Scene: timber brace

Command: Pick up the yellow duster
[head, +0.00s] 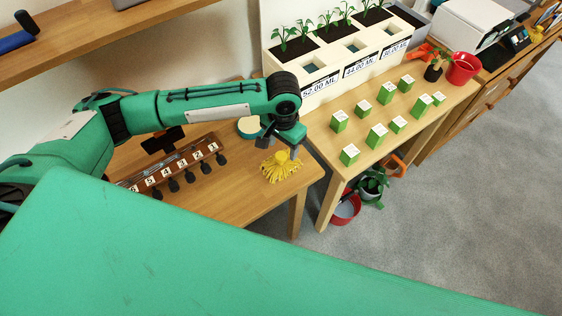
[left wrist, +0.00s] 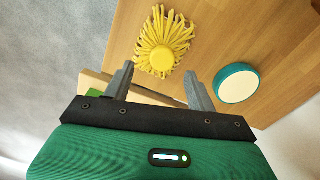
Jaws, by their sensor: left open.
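The yellow duster (head: 281,166) lies on the wooden table near its right end, its strands spread out around a round yellow knob. In the left wrist view the duster (left wrist: 163,45) is beyond the fingertips, roughly between them in line, with the knob toward me. My left gripper (head: 283,143) points down just above the duster. Its two grey fingers (left wrist: 157,80) are apart, with nothing between them. I cannot tell the exact gap between fingertips and knob. My right gripper is not in view.
A round teal-rimmed container with a white top (left wrist: 236,83) stands beside the duster, also seen behind my gripper (head: 249,128). A numbered rack (head: 176,165) with dark knobs is to the left. The neighbouring table (head: 330,135) holds green-and-white blocks and a planter (head: 340,62).

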